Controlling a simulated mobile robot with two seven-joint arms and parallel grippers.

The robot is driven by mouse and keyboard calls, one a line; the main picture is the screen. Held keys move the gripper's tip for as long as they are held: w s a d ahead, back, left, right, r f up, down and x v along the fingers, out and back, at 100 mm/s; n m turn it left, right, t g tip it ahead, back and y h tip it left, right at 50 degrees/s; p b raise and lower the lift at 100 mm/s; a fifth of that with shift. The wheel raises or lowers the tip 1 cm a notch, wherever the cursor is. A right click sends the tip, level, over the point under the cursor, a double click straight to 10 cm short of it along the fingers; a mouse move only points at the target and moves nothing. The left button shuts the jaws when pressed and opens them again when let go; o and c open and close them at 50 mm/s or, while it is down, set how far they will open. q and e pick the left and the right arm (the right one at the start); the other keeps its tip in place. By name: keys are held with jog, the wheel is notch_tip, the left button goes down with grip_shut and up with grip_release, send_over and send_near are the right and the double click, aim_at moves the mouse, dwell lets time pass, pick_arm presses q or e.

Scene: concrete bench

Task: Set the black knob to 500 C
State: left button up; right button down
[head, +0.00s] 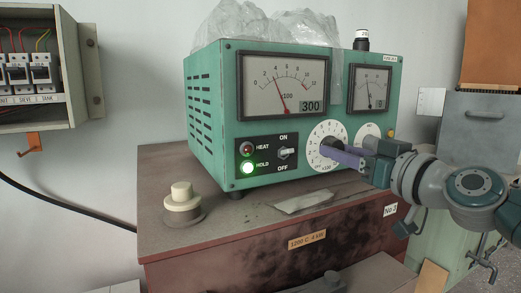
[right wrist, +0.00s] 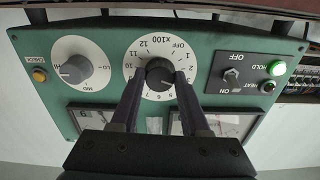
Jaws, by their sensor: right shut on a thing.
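The black knob (head: 328,144) sits in a white numbered dial marked x100 on the front of a green control box (head: 215,150). In the right wrist view the knob (right wrist: 159,72) appears upside down, between the two fingers. My right gripper (head: 336,150) is shut on the knob, its purple fingers reaching in from the right; the gripper also shows in the right wrist view (right wrist: 160,80). The fingers hide part of the dial, and I cannot tell which number the knob points to. The large meter (head: 285,86) has a digital readout of 300. My left gripper is not in view.
A second, grey knob (right wrist: 76,69) with LO, MID and HI marks is beside the dial. A toggle switch (head: 287,153) and a lit green HOLD lamp (head: 248,168) are left of it.

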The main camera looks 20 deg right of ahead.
jog(key=m, duration=0.6)
jog(key=shift+b, duration=0.3)
jog(key=shift+m, duration=1.7)
jog(key=shift+c, duration=1.9)
grip_release()
jog(key=shift+s, duration=0.1)
jog(key=s, duration=0.9)
jog(key=shift+s+d+b, duration=0.35)
jog(key=shift+s+b, duration=0.05)
jog(key=shift+b, duration=0.05)
